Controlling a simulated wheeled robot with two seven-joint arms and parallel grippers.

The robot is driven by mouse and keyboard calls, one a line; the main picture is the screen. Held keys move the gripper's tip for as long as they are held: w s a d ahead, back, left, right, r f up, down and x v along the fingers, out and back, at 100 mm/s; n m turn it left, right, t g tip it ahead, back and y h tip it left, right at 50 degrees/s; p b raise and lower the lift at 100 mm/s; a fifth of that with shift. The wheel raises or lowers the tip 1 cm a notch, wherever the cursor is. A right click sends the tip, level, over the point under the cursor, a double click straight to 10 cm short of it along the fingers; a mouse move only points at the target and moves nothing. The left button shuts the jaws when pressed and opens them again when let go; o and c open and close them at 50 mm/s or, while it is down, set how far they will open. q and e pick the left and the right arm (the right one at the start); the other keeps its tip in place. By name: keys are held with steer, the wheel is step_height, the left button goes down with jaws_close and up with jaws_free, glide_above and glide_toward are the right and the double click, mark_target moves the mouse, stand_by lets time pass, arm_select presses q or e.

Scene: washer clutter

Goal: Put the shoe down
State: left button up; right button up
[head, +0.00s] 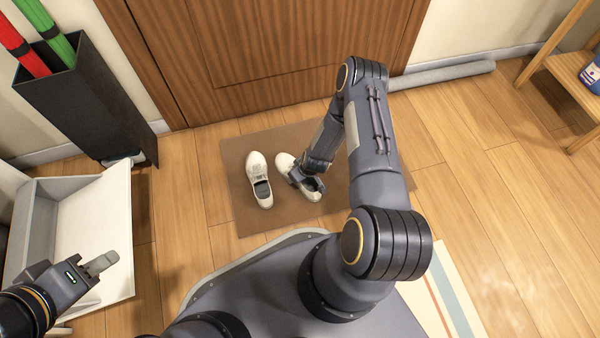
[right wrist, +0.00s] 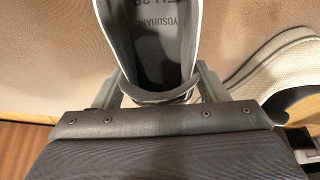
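A white shoe (head: 287,163) is at my right gripper (head: 308,183), over the brown doormat (head: 240,215). In the right wrist view this shoe (right wrist: 150,45) has its heel between the two fingers of the right gripper (right wrist: 160,88), which appear to press on its sides. I cannot tell whether its sole touches the mat. A matching white shoe (head: 259,180) stands on the mat to its left, and it also shows at the right of the right wrist view (right wrist: 280,70). My left gripper (head: 103,263) is empty at the lower left, seen edge-on.
A wooden door (head: 260,50) is behind the mat. A black stand (head: 85,110) with red and green umbrellas and a white open bin (head: 90,220) are at left. A wooden shelf (head: 560,70) is at right. Wooden floor (head: 480,180) is clear right of the mat.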

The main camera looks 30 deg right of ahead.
steer(key=shift+o, duration=1.2)
steer(key=shift+r, duration=0.15)
steer(key=s+r+m+t+y+p, duration=0.1)
steer(key=s+r+p, duration=0.15)
steer(key=r, duration=1.95)
steer(key=s+r+m+y+p, duration=0.1)
steer(key=r+p, duration=0.2)
steer(key=r, duration=1.8)
steer(key=s+a+r, duration=0.3)
steer(key=s+r, duration=0.3)
steer(key=s, duration=0.3)
steer(key=s+a+r+m+y, duration=0.1)
steer(key=s+a+r, duration=0.3)
steer(key=s, duration=0.5)
step_height(320, 180, up, 3)
steer(key=shift+s+f+m, duration=0.15)
steer(key=shift+s+m, duration=0.15)
steer(key=shift+s, duration=0.05)
